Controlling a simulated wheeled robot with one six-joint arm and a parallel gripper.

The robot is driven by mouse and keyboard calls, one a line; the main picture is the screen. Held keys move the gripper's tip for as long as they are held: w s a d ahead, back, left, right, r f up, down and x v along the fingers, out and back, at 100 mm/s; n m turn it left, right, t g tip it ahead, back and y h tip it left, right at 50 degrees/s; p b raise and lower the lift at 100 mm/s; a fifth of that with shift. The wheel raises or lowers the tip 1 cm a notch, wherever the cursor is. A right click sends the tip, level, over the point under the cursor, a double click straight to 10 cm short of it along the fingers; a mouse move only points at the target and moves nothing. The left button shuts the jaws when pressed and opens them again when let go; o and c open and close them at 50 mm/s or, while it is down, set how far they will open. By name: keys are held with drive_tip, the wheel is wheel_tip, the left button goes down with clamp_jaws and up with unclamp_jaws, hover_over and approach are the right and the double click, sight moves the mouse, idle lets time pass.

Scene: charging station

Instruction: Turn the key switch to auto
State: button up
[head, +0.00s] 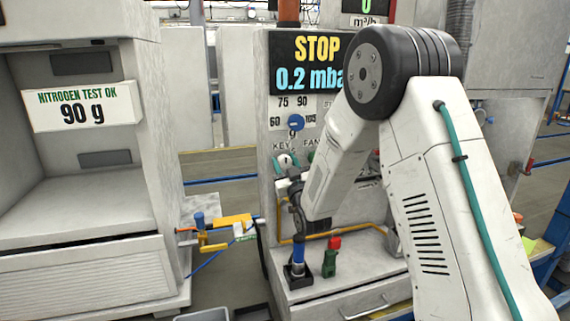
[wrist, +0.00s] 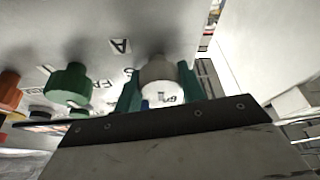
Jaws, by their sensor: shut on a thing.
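The key switch (head: 286,161) is a pale round switch on the station's front panel, under the label KEY in the head view. In the wrist view its pale face (wrist: 162,92) shows dark markings; I cannot read its position. My gripper (wrist: 160,86) has one teal finger on each side of the switch and is shut on it. In the head view the gripper (head: 288,162) is at the panel, partly hidden by my arm. The ends of the fingers are partly hidden in the wrist view.
A green knob (wrist: 68,85) and an orange knob (wrist: 9,88) stand beside the switch. A blue dial (head: 296,122) is above it. The display (head: 311,64) reads STOP. A blue-topped item (head: 298,254) and a red-and-green item (head: 331,257) stand on the ledge below.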

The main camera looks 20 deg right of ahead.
drive_tip(key=shift+m, duration=0.5)
drive_tip(key=m+h, duration=0.2)
drive_tip(key=m, duration=0.2)
drive_tip(key=shift+a+h, duration=0.1)
drive_tip(key=shift+h, duration=0.3)
drive_tip(key=m+h, duration=0.1)
drive_tip(key=m, duration=0.1)
drive_tip(key=m+h, duration=0.1)
drive_tip(key=m, duration=0.2)
drive_tip(key=shift+g+h, duration=0.3)
drive_tip(key=shift+g, duration=0.1)
drive_tip(key=m+h, duration=0.1)
drive_tip(key=m, duration=0.1)
drive_tip(key=m+g+h, duration=0.1)
drive_tip(key=m, duration=0.4)
drive_tip(key=m+g+h, duration=0.1)
drive_tip(key=m, duration=0.1)
drive_tip(key=shift+m+g, duration=0.3)
drive_tip(key=shift+m, duration=0.1)
drive_tip(key=m+g, duration=0.2)
drive_tip(key=m, duration=0.3)
drive_tip(key=shift+m, duration=0.3)
drive_tip(key=shift+m+g+y, duration=0.4)
drive_tip(key=shift+m+g, duration=0.4)
drive_tip(key=shift+m, duration=1)
